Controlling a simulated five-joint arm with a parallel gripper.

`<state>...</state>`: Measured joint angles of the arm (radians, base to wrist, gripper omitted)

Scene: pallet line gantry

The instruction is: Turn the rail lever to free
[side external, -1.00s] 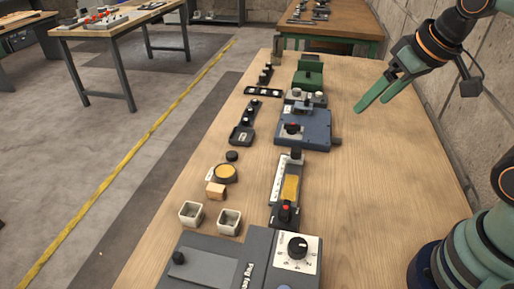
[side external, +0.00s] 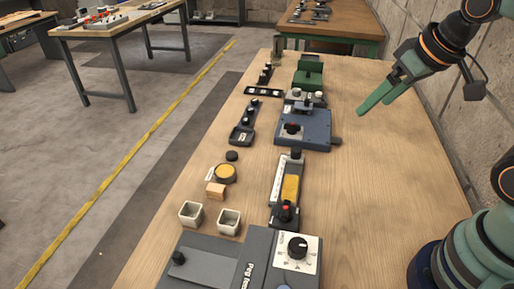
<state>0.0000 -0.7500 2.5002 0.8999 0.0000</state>
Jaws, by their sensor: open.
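My gripper (side external: 376,104) is open and empty, with green fingers pointing down and left. It hangs to the right of the blue box, apart from the devices. A narrow device with a light plate and a yellow block (side external: 290,188) lies mid-table, with a red-topped black part (side external: 285,211) at its near end. Which part is the rail lever I cannot tell, nor can I read any free mark.
A grey box with a white dial (side external: 297,250) stands at the near edge. The table's right side is mostly clear.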

